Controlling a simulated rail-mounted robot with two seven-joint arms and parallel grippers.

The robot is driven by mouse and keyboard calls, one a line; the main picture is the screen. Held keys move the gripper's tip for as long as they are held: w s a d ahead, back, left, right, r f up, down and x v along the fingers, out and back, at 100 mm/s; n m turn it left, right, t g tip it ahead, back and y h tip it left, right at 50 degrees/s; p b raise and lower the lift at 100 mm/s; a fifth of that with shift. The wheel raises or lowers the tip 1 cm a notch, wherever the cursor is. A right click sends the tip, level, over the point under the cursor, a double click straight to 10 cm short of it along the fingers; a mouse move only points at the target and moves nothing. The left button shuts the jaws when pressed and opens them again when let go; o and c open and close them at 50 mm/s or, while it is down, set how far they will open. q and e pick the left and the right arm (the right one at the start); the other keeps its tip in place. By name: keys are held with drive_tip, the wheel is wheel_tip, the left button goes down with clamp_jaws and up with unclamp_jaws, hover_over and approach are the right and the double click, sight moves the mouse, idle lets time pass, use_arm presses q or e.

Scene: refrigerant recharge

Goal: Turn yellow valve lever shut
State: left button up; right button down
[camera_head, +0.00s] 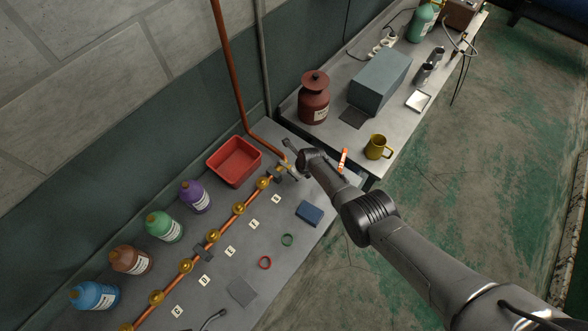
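A copper pipe (225,222) with several round yellow valve fittings, one at its upper end (263,183) and another lower down (186,266), runs diagonally over the grey bench. A small yellowish part (282,170) shows at the pipe's upper end, beside my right gripper (287,154); I cannot tell whether it is the valve lever. My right arm reaches in from the lower right, and its gripper is at the pipe's upper end, close to the wall. The fingers are small and partly hidden by the wrist, so their opening and contact are unclear. My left gripper is out of view.
A red tray (234,161) stands left of my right gripper. Purple (196,197), green (163,227), brown (130,260) and blue (95,296) bottles line the wall. An orange-handled item (343,158) and yellow mug (378,147) are right of the wrist. A blue block (309,213) lies on the bench.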

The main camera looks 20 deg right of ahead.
drive_tip(key=shift+a+r, duration=0.1)
idle(0.3)
drive_tip(key=c, duration=1)
unclamp_jaws()
drive_tip(key=shift+o, duration=0.2)
drive_tip(key=shift+s, duration=0.1)
drive_tip(key=shift+r+p, duration=0.4)
drive_tip(key=shift+p, duration=0.15)
drive_tip(key=p+v, duration=0.6)
drive_tip(key=v, duration=0.7)
drive_tip(key=shift+p, duration=0.4)
drive_tip(key=shift+s+f, duration=0.15)
